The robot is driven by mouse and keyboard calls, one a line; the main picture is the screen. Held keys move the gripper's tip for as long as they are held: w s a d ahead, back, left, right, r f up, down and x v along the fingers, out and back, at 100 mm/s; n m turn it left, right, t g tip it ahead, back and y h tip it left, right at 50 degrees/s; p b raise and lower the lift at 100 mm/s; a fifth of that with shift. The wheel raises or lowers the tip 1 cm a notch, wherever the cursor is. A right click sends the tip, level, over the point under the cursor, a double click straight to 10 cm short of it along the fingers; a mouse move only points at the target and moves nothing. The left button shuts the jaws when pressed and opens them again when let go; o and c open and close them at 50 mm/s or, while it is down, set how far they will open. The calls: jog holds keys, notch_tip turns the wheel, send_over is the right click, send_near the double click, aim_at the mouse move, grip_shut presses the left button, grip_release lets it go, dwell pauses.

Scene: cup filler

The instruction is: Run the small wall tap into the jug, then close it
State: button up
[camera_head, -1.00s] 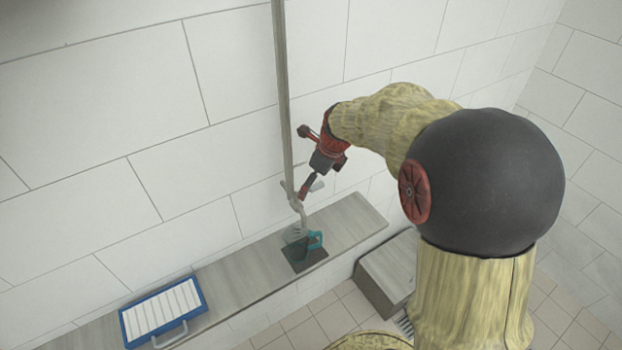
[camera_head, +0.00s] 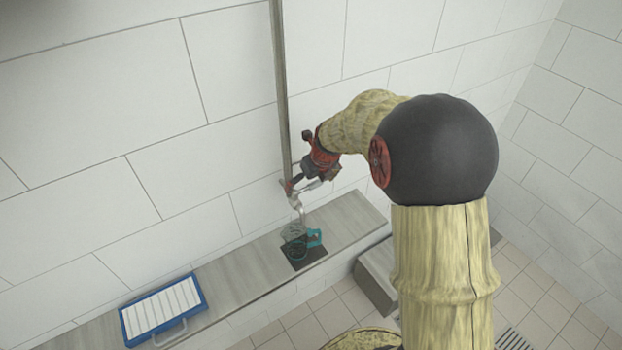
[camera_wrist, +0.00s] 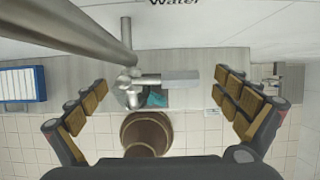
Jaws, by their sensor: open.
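The small metal tap (camera_head: 296,201) sits at the foot of a vertical wall pipe. In the wrist view the tap (camera_wrist: 129,90) has a flat grey lever (camera_wrist: 172,77) pointing right. A clear jug with a teal handle (camera_head: 314,237) stands upright on a dark mat (camera_head: 307,257) under the spout. In the wrist view only a teal part of the jug (camera_wrist: 156,99) shows below the lever. My gripper (camera_head: 299,184) is open at the tap. In the wrist view my gripper (camera_wrist: 161,82) has its fingers spread on both sides of tap and lever. I cannot tell whether water runs.
The grey pipe (camera_head: 281,90) runs up the wall close to my gripper. A narrow grey ledge (camera_head: 235,272) carries the mat. A blue-framed tray (camera_head: 164,309) with white slats lies at its left end. A grey block (camera_head: 374,283) stands below the ledge on the right.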

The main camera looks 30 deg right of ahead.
jog(key=shift+w+f, duration=0.15)
jog(key=shift+f, duration=0.05)
jog(key=shift+c, duration=0.5)
jog(key=c, duration=1.1)
jog(key=shift+c, duration=0.2)
